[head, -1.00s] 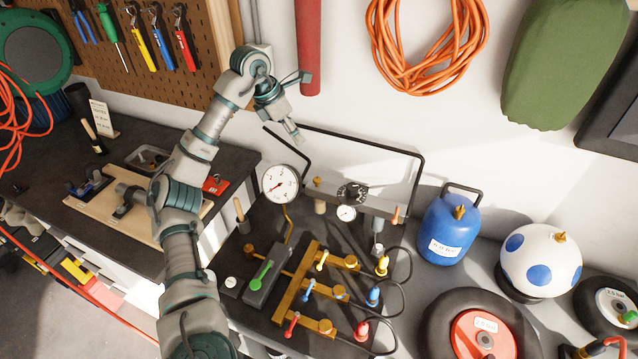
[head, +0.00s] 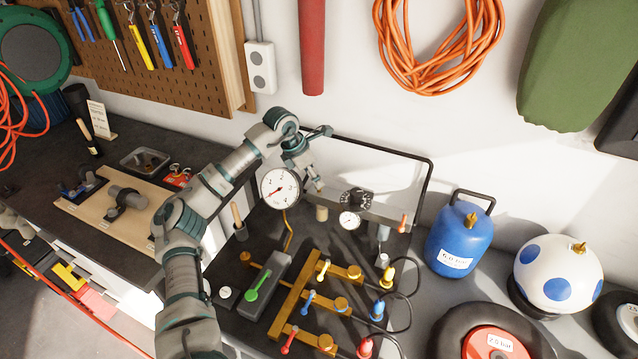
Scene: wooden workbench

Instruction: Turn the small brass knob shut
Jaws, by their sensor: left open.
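My left gripper (head: 318,185) is open and empty. It points down just above a short beige cylinder (head: 321,213) on the grey regulator bar, between the large white gauge (head: 281,189) and the small gauge (head: 349,220). The gripper covers the top of that cylinder, so any small brass knob there is hidden. Other round brass pieces show on the brass manifold (head: 296,296), one at its left end (head: 246,258) and several along its right branches (head: 341,305). I cannot tell contact between fingers and cylinder. My right gripper is out of view.
A black tube frame (head: 431,190) arches behind the gauges. A black dial (head: 356,200) sits right of the gripper. A blue tank (head: 461,238) and a spotted ball (head: 553,276) are at right.

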